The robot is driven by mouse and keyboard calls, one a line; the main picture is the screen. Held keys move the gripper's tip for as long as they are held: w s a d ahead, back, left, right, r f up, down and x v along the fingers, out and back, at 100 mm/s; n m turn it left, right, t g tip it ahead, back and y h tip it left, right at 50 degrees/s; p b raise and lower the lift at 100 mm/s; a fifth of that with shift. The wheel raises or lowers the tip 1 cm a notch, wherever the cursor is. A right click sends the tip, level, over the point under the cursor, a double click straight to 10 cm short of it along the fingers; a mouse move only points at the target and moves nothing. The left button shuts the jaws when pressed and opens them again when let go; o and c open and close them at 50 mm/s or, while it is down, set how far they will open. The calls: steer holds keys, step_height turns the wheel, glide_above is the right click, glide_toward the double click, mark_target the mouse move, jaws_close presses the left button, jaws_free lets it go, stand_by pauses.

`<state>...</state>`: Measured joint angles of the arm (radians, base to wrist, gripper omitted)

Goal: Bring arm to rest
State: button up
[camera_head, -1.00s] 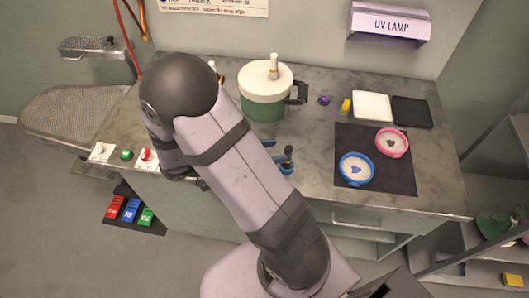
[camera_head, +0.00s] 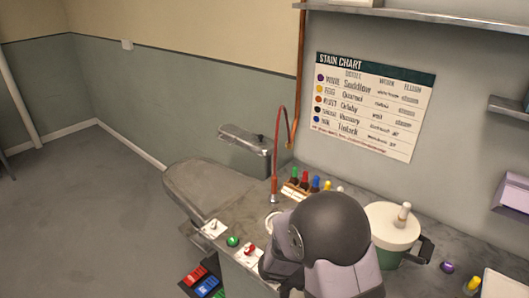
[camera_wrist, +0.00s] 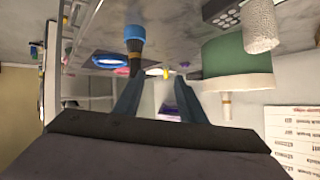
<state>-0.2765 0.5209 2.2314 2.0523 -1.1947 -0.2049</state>
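My arm (camera_head: 340,245) shows at the bottom of the head view, its dark rounded joint in front of the worktop. My gripper is outside the head view. In the wrist view, which looks upside down, my gripper (camera_wrist: 158,92) has its two fingers apart, with nothing seen held between them. A blue-topped tool with a dark stem (camera_wrist: 134,38) shows beyond the left finger. The green pot with a pale lid (camera_wrist: 238,62) is to the right of the fingers; in the head view the pot (camera_head: 392,228) stands just right of my arm.
A red hose tap (camera_head: 276,160) and several small bottles (camera_head: 304,181) stand behind my arm. A padded board (camera_head: 205,190) and a worktop with a green button (camera_head: 232,241) and red switch (camera_head: 250,250) lie left. A stain chart (camera_head: 372,105) hangs behind. Floor (camera_head: 90,220) is clear at left.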

steer(key=w+a+t+y+p, duration=0.1)
steer(key=w+t, duration=0.1)
steer(key=w, duration=0.2)
steer(key=w+a+r+t+y, duration=0.1)
steer(key=w+t+y, duration=0.1)
steer(key=w, duration=0.2)
steer(key=w+a+t+y+p, duration=0.1)
steer(key=w+a+t+y, duration=0.1)
steer(key=w, duration=0.3)
steer(key=shift+r+p, duration=0.3)
steer(key=shift+r, duration=0.1)
steer(key=s+a+n+t+y+b, duration=0.1)
steer(key=s+a+n+y+b, duration=0.15)
steer(key=a+n+y, duration=0.75)
steer(key=s+d+f+n+g+h+b, duration=0.1)
steer(key=s+n+g, duration=0.5)
steer(key=s, duration=1.3)
steer(key=shift+s+d+f+n+g+h+b, duration=0.15)
steer(key=shift+f+n+g+h+b, duration=0.25)
steer(key=shift+f+n+h, duration=1.3)
steer(key=shift+r+n+y, duration=0.6)
steer(key=shift+y, duration=0.1)
